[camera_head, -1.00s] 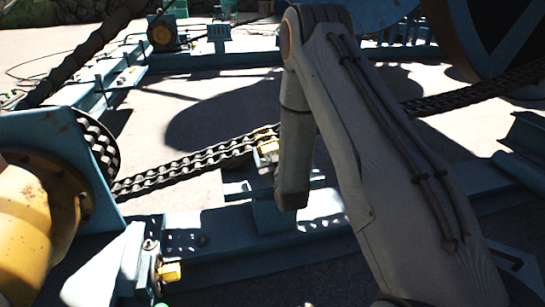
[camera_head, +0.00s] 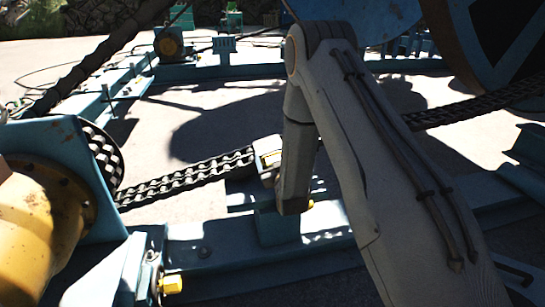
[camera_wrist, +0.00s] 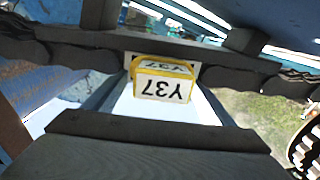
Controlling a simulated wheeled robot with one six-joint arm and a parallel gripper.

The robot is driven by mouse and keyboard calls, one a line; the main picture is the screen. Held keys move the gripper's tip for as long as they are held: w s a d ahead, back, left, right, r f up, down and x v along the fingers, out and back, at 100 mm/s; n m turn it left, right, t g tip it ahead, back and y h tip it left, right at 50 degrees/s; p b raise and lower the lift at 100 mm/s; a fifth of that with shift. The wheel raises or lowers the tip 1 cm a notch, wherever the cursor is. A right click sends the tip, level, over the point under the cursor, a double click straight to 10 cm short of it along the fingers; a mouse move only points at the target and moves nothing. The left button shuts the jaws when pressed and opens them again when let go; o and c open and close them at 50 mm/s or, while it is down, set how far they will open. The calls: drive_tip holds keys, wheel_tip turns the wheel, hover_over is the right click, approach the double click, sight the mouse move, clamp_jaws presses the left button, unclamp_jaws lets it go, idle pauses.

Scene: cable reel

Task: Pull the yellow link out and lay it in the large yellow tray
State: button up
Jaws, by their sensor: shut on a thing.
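The yellow link (camera_wrist: 163,82) shows in the wrist view as a small yellow-edged block with white faces marked Y37, upside down. It sits in line with the dark chain, with chain links close on both sides. My gripper (camera_wrist: 162,96) is shut on it from the near side. In the head view my gripper (camera_head: 267,157) is at the chain's middle, beside my forearm. I cannot tell whether the link is still joined to the chain. The large yellow tray is not in view.
The chain (camera_head: 185,180) runs from a sprocket (camera_head: 103,155) at left, behind my arm, to the large reel side (camera_head: 500,45) at right. A blue frame (camera_head: 225,254) lies below, with a small yellow block (camera_head: 172,284) on it. Bare ground lies behind the chain.

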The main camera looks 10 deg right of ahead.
drive_tip(key=shift+o, duration=1.1)
drive_tip(key=shift+s+f, duration=0.15)
drive_tip(key=shift+s, duration=0.3)
drive_tip(key=shift+s+p, duration=0.4)
drive_tip(key=shift+s, duration=0.25)
drive_tip(key=shift+s+p, duration=0.3)
drive_tip(key=shift+s, duration=0.2)
drive_tip(key=c, duration=0.5)
drive_tip(key=shift+o, duration=0.4)
drive_tip(key=s+p, duration=0.5)
drive_tip(key=s, duration=0.7)
drive_tip(key=shift+r, duration=0.2)
drive_tip(key=shift+s, duration=0.1)
drive_tip(key=shift+r, duration=0.1)
